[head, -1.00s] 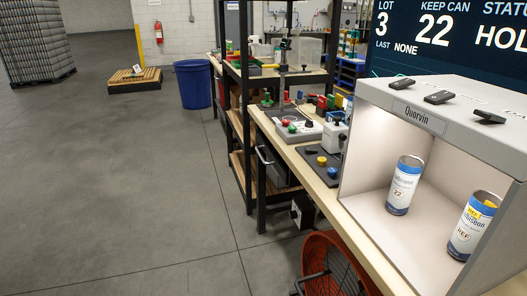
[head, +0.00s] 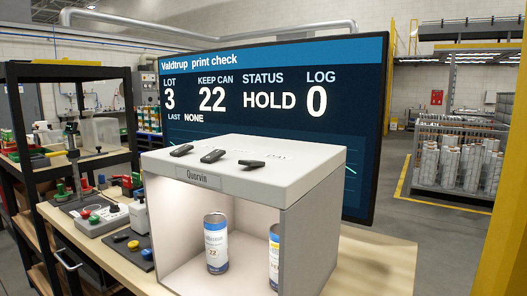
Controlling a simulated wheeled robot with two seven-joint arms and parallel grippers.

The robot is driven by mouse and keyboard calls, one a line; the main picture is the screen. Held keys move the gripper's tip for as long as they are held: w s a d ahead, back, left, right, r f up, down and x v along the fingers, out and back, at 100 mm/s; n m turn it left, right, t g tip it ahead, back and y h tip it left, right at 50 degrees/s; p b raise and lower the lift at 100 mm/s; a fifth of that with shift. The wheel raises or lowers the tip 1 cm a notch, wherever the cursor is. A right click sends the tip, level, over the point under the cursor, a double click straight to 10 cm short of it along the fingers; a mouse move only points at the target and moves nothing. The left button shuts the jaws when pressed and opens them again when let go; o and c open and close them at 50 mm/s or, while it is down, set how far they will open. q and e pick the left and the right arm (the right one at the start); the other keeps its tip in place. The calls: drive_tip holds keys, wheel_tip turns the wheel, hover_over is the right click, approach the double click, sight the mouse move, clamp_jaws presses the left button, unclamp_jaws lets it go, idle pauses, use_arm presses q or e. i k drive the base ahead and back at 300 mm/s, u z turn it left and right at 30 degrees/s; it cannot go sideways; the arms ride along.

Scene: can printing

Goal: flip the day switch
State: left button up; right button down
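A light booth (head: 319,205) with a "Quorvin" plate stands on the workbench in the head view. Three black switch levers (head: 212,156) sit in a row on its pale top. The word DAY is printed beside the rightmost lever, so that lever (head: 253,164) appears to be the day switch. Its lever points a slightly different way from the other two. Inside the booth a can marked 22 (head: 216,243) stands upright, and a second can (head: 274,256) is partly hidden by the booth's right wall. Neither of my grippers is in view.
A large screen (head: 275,85) behind the booth reads lot 3, keep can 22, status HOLD, log 0, last none. A black shelf (head: 68,72) and bench equipment stand at left. Bare bench top (head: 375,262) shows right of the booth. A yellow post (head: 505,220) is at far right.

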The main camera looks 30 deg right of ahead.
sight(244, 162)
drive_tip(key=z, duration=1.55)
drive_tip(key=k, duration=0.5)
